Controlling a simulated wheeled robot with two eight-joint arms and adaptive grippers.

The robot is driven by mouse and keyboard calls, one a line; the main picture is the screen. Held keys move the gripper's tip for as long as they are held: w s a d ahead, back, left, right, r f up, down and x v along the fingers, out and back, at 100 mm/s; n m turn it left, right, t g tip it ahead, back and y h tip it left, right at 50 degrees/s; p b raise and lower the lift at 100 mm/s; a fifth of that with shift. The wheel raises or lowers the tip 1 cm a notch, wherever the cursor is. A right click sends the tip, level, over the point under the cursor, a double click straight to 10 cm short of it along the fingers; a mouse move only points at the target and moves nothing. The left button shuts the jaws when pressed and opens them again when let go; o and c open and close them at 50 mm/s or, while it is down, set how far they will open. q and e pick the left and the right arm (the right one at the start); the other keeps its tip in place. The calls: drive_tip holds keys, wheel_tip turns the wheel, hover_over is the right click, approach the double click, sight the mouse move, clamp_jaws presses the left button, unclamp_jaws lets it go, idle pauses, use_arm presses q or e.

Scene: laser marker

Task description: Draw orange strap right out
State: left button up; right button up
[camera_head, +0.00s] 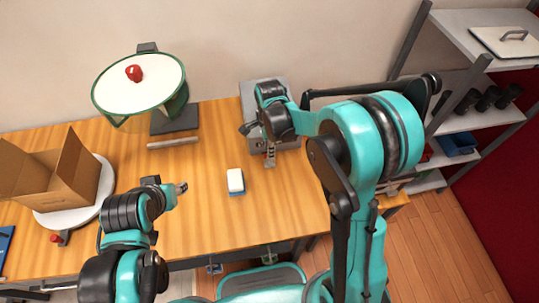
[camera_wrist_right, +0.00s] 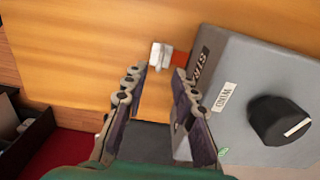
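A grey box with a black dial (camera_wrist_right: 280,120) fills the right of the right wrist view; in the head view the grey box (camera_head: 248,96) stands at the back of the table, partly behind my right arm. A short orange-red strap (camera_wrist_right: 180,56) shows at the box's side, with a pale metal-like tab (camera_wrist_right: 160,56) at its outer end. My right gripper (camera_wrist_right: 160,74) is open, its fingertips either side of the tab and a little short of it. In the head view my right gripper (camera_head: 270,156) points down beside the box. My left gripper (camera_head: 181,188) is over the table, away from the box.
A white and blue block (camera_head: 236,181) lies mid-table. A cardboard box (camera_head: 40,178) on a round white plate stands at the left. A round green-rimmed lamp-like device (camera_head: 140,85) is at the back. Shelving (camera_head: 470,125) stands at the right. The table's front middle is clear.

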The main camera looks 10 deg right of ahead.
wheel_tip(320, 180, down, 4)
drive_tip(key=shift+f+b, duration=0.2)
drive_tip(key=shift+b, duration=0.2)
clamp_jaws()
drive_tip(key=s, duration=2.1)
drive_tip(key=shift+s+b, duration=0.2)
drive_tip(key=shift+b, duration=0.1)
drive_tip(key=shift+s, duration=0.15)
